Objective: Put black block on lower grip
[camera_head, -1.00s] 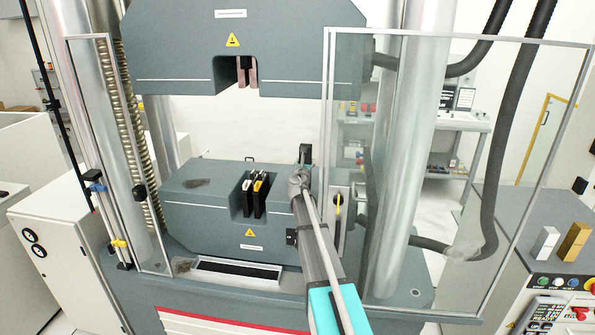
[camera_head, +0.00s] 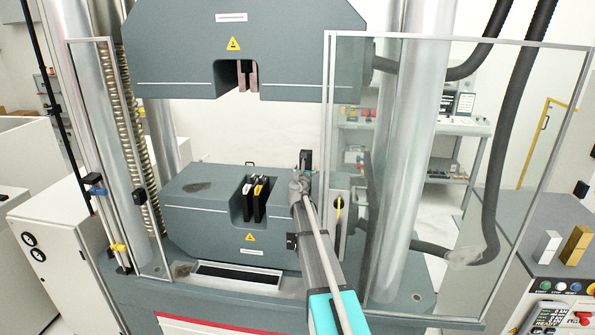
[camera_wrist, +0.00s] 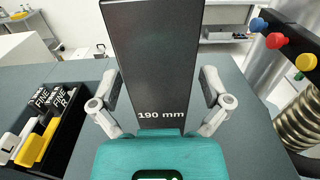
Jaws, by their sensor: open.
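The black block (camera_wrist: 155,60), marked "190 mm", stands tall between the fingers of my gripper (camera_wrist: 161,100) in the wrist view. A gap shows between each finger pad and the block's sides. In the head view the block (camera_head: 305,158) shows as a small dark upright piece just beyond my gripper (camera_head: 301,180). The lower grip (camera_head: 195,220) is the grey machine body, and the block is at the right part of its top. Its top also shows in the wrist view (camera_wrist: 245,135). The block's foot is hidden, so its contact with the grip is unclear.
Black jaw inserts (camera_head: 254,204) with white and yellow tabs sit in the lower grip's slot left of my gripper. The upper grip (camera_head: 180,55) hangs above. A clear door panel (camera_head: 440,200) and a steel column (camera_head: 405,160) stand to the right.

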